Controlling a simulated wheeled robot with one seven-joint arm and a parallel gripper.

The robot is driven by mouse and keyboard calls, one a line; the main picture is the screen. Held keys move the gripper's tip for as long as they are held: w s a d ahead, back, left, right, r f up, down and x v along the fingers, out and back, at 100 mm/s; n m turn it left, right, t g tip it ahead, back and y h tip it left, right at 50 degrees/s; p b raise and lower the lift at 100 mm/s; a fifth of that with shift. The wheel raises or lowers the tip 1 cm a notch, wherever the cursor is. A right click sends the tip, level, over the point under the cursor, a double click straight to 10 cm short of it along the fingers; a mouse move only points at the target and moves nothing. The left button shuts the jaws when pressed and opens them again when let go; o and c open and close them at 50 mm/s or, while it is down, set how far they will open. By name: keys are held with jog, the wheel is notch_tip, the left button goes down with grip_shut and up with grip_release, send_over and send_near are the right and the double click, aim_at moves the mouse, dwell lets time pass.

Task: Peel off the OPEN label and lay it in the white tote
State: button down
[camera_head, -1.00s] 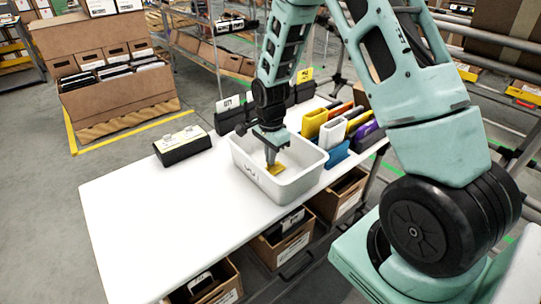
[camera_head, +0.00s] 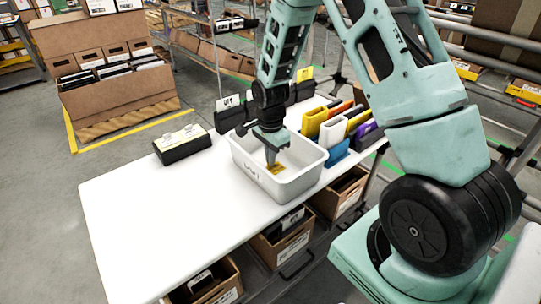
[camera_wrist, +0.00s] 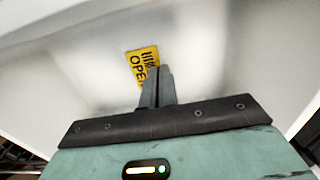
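The OPEN label (camera_head: 277,168) is a small yellow piece with black marks, inside the white tote (camera_head: 251,174) near its floor. In the wrist view the label (camera_wrist: 143,62) shows most of its lettering, and its lower part is hidden behind a finger. My gripper (camera_head: 271,160) points down into the tote. In the wrist view its two fingers (camera_wrist: 159,72) are close together with their tips at the label's right edge, and they look shut on it. Whether the label touches the tote floor is hard to tell.
The tote stands on a white table (camera_head: 150,225) whose front left is clear. A black holder with cards (camera_head: 182,145) lies left of the tote. Coloured folders (camera_head: 335,130) stand close on its right, and dark boxes stand behind. Cartons (camera_head: 280,240) sit below the table.

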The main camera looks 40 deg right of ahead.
dwell(0.3)
jog(key=c, duration=1.6)
grip_release()
jog(key=shift+r, duration=0.1)
notch_tip(320, 180, up, 25)
jog(key=p, duration=0.9)
jog(key=shift+r, duration=0.1)
jog(key=shift+a, duration=0.1)
